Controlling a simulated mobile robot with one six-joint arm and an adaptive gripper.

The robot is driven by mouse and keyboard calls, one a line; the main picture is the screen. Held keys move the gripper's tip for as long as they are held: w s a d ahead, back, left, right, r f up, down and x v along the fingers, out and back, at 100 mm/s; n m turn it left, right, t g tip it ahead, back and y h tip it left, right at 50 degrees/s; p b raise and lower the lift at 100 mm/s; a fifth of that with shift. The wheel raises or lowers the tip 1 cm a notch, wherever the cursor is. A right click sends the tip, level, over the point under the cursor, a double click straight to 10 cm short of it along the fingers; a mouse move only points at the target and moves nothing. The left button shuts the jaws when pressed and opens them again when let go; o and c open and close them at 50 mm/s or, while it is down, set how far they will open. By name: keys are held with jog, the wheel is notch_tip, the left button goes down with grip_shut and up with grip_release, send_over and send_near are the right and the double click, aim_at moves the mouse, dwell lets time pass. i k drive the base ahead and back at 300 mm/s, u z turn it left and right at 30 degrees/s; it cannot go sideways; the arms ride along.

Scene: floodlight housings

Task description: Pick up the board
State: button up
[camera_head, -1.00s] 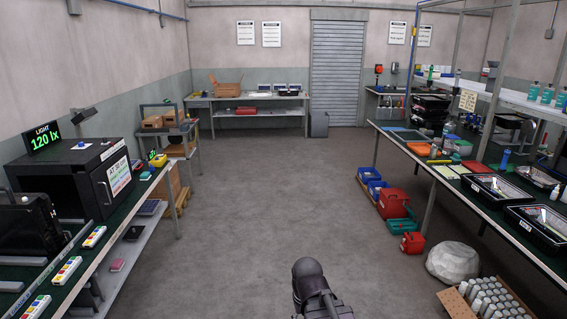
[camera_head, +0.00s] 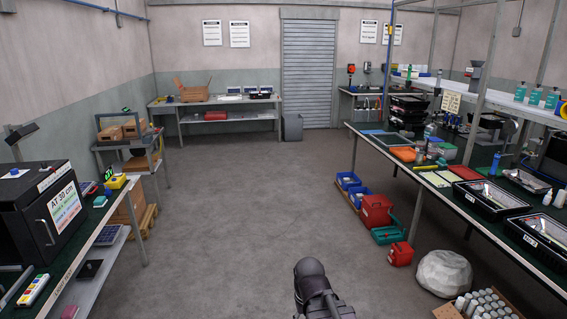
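I cannot make out for certain which thing is the board. Flat pieces lie on the right bench (camera_head: 455,212): a yellow-green sheet (camera_head: 434,179) and a dark red one (camera_head: 465,172). Black-rimmed trays (camera_head: 490,198) stand there too, and their contents are too small to tell. My gripper's fingers do not show, and nothing held is visible.
The grey floor (camera_head: 260,220) ahead is clear. On the right floor are blue bins (camera_head: 349,181), red containers (camera_head: 376,210), a pale boulder (camera_head: 444,273) and a crate of cylinders. A left bench holds a black box (camera_head: 45,215). A far table (camera_head: 215,112) stands by the shutter.

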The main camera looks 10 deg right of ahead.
aim_at(434, 178)
jog(key=z, duration=0.35)
jog(key=i, duration=1.5)
jog(key=z, duration=0.6)
jog(key=i, duration=0.85)
jog(key=z, duration=0.6)
jog(key=i, duration=1.4)
jog(key=z, duration=0.3)
